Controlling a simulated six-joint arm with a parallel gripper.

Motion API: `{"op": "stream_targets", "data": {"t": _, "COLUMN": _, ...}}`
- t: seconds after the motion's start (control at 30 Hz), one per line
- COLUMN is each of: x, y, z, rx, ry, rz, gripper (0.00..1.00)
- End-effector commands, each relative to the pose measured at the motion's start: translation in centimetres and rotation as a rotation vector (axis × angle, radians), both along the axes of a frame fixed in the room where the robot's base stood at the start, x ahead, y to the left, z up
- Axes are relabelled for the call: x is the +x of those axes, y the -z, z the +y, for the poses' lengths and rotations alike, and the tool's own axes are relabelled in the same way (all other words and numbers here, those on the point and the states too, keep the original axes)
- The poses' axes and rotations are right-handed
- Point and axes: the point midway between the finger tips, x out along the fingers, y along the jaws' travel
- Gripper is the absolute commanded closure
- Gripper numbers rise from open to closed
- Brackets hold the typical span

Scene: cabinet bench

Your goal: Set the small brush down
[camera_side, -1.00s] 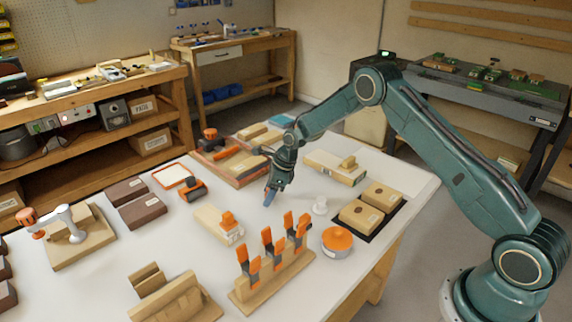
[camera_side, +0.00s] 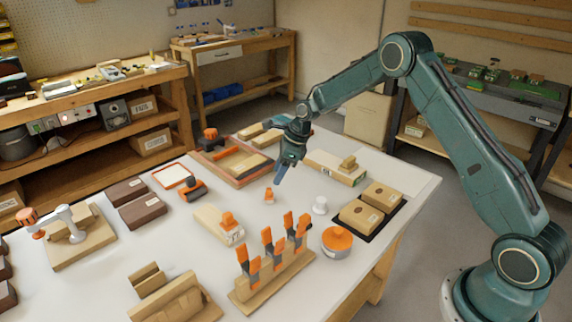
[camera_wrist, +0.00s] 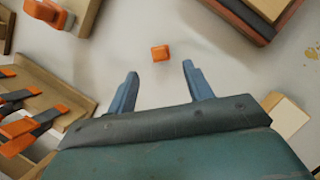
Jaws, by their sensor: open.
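The small brush (camera_side: 269,196), a small orange piece, stands on the white bench top near the middle in the side view. In the wrist view the brush (camera_wrist: 160,53) shows as an orange block on the pale surface, just beyond and between the fingertips. My gripper (camera_side: 278,179) is above the brush and slightly to its right, apart from it. In the wrist view my gripper (camera_wrist: 159,70) has its two blue fingers spread with nothing between them. The brush's underside is hidden.
A wooden tray (camera_side: 239,181) lies behind the brush. A block with an orange knob (camera_side: 219,225) is to its left, and a small white piece (camera_side: 320,205) to its right. A rack of orange clamps (camera_side: 272,280) stands in front. The bench around the brush is clear.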

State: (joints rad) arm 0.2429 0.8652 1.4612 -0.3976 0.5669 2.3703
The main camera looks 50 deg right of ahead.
Motion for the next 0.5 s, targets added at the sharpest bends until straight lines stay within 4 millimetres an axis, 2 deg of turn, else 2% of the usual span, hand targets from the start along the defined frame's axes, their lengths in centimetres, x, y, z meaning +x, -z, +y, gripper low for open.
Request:
{"op": "stream_targets", "data": {"t": 0.2, "x": -0.7, "y": -2.4, "z": -0.7, "rx": 0.001, "ry": 0.001, "rz": 0.000, "gripper": 0.49}}
{"op": "stream_targets", "data": {"t": 0.5, "x": -1.0, "y": -3.1, "z": -0.9, "rx": 0.001, "ry": 0.000, "rz": 0.001, "gripper": 0.49}}
